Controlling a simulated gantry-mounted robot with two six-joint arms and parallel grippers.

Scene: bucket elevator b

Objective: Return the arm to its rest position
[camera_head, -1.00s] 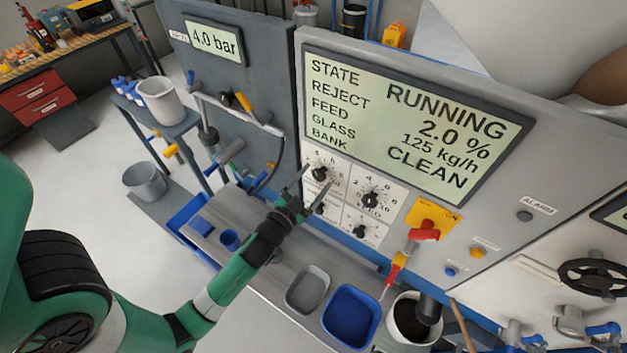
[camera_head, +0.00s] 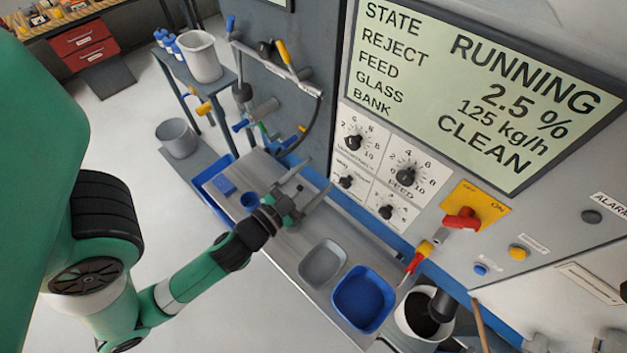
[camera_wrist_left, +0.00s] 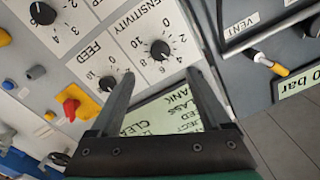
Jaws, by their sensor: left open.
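My left gripper (camera_head: 313,181) is open and empty in the head view, above the steel bench (camera_head: 280,240) and a little left of the dial panel (camera_head: 385,165). Its fingers point up and to the right, apart from the dials. In the left wrist view the open fingers (camera_wrist_left: 160,76) show against the upside-down panel, with the sensitivity knob (camera_wrist_left: 160,50) beyond them. My right gripper is in neither view. The display (camera_head: 485,90) reads RUNNING, reject 2.5 %, feed 125 kg/h, CLEAN.
A grey tray (camera_head: 323,264) and a blue tray (camera_head: 363,299) sit on the bench. A red-handled switch (camera_head: 462,218) stands out from the panel at right. Hoses and valve handles (camera_head: 275,70) stick out at the upper left. Open floor lies left of the bench.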

